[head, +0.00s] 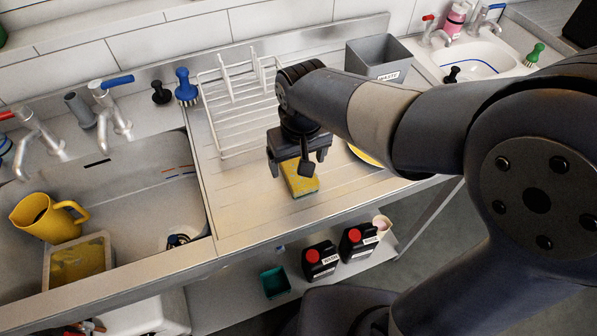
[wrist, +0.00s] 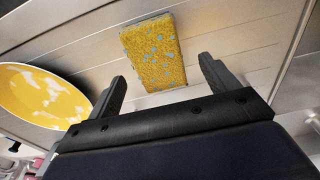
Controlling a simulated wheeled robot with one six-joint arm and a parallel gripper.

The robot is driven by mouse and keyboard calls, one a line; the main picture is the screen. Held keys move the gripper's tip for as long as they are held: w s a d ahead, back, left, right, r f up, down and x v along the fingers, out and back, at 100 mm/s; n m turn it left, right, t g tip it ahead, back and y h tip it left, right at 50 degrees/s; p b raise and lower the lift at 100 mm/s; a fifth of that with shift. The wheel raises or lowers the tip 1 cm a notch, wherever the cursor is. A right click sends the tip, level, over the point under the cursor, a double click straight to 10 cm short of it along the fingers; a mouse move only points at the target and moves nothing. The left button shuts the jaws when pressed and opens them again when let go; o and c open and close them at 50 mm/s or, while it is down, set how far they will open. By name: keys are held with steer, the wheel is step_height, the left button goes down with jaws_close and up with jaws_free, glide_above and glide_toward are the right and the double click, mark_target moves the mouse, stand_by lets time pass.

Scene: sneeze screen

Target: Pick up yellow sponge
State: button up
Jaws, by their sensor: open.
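The yellow sponge (head: 302,182) lies on the ridged steel drainboard (head: 245,205), right under my gripper in the head view. In the wrist view the sponge (wrist: 154,54) shows a yellow face with grey-blue specks. It lies ahead of the fingertips, between their lines, with nothing touching it that I can see. My gripper (wrist: 162,75) is open and empty, its two dark fingers wide apart. In the head view my gripper (head: 300,165) points down and hides part of the sponge.
A yellow plate (wrist: 42,95) with white patches lies close beside the sponge, also partly visible in the head view (head: 366,156). A white wire rack (head: 240,110) stands behind the gripper. A grey waste bin (head: 377,61) is at the back. The sink at left holds a yellow jug (head: 48,219).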

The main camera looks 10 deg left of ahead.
step_height(320, 180, down, 4)
steer(key=shift+w+r, duration=0.1)
steer(key=shift+c, duration=0.5)
steer(key=c, duration=1)
steer(key=shift+o, duration=0.2)
step_height(320, 180, up, 10)
steer(key=shift+r, duration=0.1)
